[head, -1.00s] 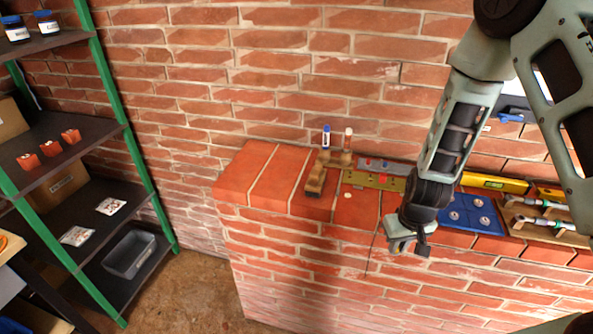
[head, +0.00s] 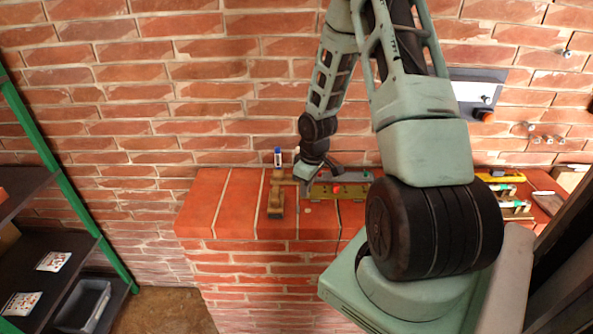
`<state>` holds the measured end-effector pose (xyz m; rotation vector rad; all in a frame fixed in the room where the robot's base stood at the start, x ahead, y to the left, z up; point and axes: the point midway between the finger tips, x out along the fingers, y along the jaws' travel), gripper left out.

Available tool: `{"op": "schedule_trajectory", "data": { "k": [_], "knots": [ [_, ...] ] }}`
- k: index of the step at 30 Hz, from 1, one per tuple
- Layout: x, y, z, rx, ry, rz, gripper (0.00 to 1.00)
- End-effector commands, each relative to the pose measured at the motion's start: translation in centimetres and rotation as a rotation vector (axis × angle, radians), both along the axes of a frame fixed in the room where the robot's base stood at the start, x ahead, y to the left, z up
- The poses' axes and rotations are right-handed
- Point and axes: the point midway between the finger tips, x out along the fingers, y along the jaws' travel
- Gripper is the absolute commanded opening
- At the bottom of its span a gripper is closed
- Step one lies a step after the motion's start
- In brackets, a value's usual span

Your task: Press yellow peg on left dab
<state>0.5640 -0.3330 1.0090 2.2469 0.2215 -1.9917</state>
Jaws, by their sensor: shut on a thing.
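My gripper (head: 306,179) is at the far part of the brick ledge (head: 235,208), just right of the wooden holder (head: 276,204). It is small and partly covered by my own wrist. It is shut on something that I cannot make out. A blue-capped tube (head: 278,158) stands upright in the holder. The red-and-white tube beside it is not clearly visible now; my gripper covers that spot. I cannot pick out a yellow peg. A small pale dab shows faintly on the ledge, right of the holder; other dabs are not discernible.
An olive strip (head: 352,192) with a red round part (head: 336,188) lies right of the gripper. Tools (head: 515,206) and a yellow level lie further right. My arm hides much of the right ledge. A dark shelf with green posts (head: 85,205) stands left.

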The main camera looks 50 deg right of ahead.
Motion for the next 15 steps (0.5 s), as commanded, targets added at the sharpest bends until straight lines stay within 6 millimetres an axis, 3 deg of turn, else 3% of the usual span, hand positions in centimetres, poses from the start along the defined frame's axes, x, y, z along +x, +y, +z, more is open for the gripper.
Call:
{"op": "schedule_trajectory", "data": {
  "k": [7, 15],
  "knots": [
    [-0.6, -1.2, 0.3, 0.001, 0.000, 0.011, 0.00],
    [-0.6, -1.2, -1.4, 0.001, 0.000, 0.011, 0.00]
  ]
}}
